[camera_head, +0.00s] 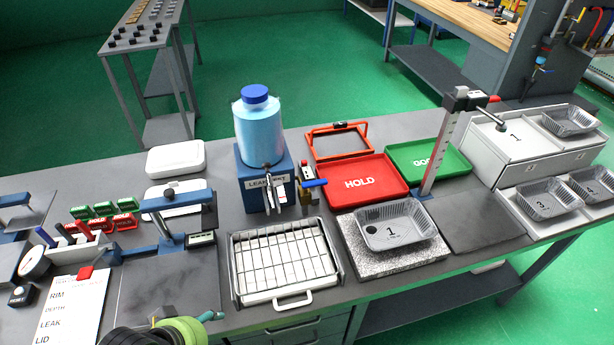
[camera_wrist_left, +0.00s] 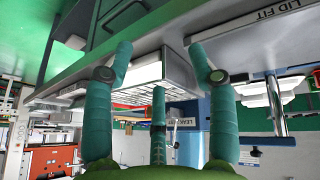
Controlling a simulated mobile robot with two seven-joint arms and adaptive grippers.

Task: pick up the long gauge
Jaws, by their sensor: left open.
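A tall upright gauge with a marked scale, a red edge and a black head (camera_head: 440,140) stands at the right of the bench, behind the foil tray (camera_head: 395,225) marked 1. A blue bridge-shaped gauge with a small display (camera_head: 178,205) stands at the left over a dark plate. I cannot tell for sure which one is the long gauge. My left gripper (camera_wrist_left: 160,72) is open and empty, its teal fingers spread, near the bench's front edge. My right gripper is not in view.
A wire rack in a metal tray (camera_head: 285,262) lies at the front middle. Behind it stand the blue leak test box (camera_head: 252,190) with its bottle, a red HOLD tray (camera_head: 360,184) and a green tray (camera_head: 428,160). A dark plate (camera_head: 485,222) is bare.

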